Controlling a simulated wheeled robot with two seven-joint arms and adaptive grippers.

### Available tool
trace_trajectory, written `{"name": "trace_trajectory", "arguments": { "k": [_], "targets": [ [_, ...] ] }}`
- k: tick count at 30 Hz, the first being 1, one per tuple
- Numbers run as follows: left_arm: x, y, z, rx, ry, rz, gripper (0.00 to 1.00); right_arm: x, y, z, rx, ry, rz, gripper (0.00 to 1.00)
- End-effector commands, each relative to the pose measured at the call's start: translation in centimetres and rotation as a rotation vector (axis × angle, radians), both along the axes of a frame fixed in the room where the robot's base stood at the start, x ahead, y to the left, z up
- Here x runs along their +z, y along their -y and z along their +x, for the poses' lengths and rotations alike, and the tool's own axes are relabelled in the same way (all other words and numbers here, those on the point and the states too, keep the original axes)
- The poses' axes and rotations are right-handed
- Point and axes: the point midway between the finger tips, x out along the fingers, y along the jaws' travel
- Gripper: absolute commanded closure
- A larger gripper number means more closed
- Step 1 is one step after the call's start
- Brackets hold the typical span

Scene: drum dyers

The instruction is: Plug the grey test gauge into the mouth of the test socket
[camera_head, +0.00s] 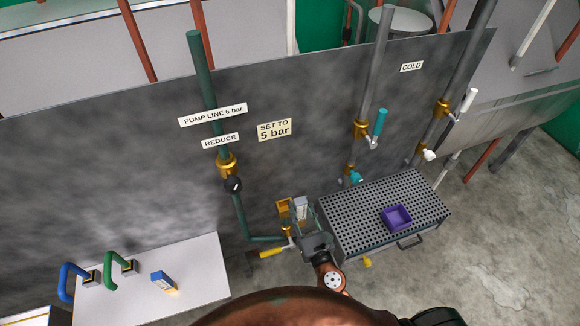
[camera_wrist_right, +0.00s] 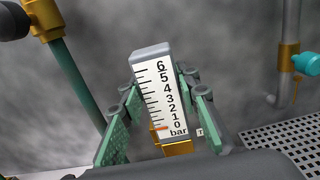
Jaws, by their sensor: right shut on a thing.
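The grey test gauge (camera_head: 300,208) is a small upright block. Its white scale face, marked 0 to 6 bar, shows in the right wrist view (camera_wrist_right: 165,90), with a red mark near the bottom. My right gripper (camera_head: 303,224) is shut on it, with green finger pads on either side in the wrist view (camera_wrist_right: 163,118). A brass block (camera_head: 284,209), which looks like the test socket, is just left of the gauge in the head view. Brass (camera_wrist_right: 178,148) also shows below the gauge in the wrist view. Whether gauge and socket touch is hidden. My left gripper is out of view.
A yellow-handled valve (camera_head: 271,252) is close left of my right gripper. A perforated metal bench (camera_head: 350,215) with a purple tray (camera_head: 397,207) is at right. The green pipe (camera_head: 240,215) and dark wall panel (camera_head: 110,150) stand behind. A white table (camera_head: 205,275) is at lower left.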

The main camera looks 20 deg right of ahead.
Motion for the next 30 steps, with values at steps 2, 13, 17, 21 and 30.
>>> {"name": "trace_trajectory", "arguments": {
  "k": [2, 13, 17, 21, 30],
  "targets": [
    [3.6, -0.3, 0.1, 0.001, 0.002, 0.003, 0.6, 3.1, -0.6, 2.4, 0.004, 0.004, 0.0, 0.94],
    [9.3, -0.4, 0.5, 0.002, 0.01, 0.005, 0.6, 6.7, -2.3, 8.9, 0.014, -0.013, 0.0, 0.94],
    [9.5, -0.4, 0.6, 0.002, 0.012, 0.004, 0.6, 6.7, -2.4, 9.4, 0.014, -0.015, 0.0, 0.94],
    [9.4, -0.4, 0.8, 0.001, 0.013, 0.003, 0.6, 6.6, -2.4, 9.4, 0.014, -0.015, 0.0, 0.94],
    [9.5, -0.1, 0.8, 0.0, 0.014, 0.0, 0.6, 6.7, -2.4, 9.4, 0.014, -0.015, -0.001, 0.94]
  ]
}}
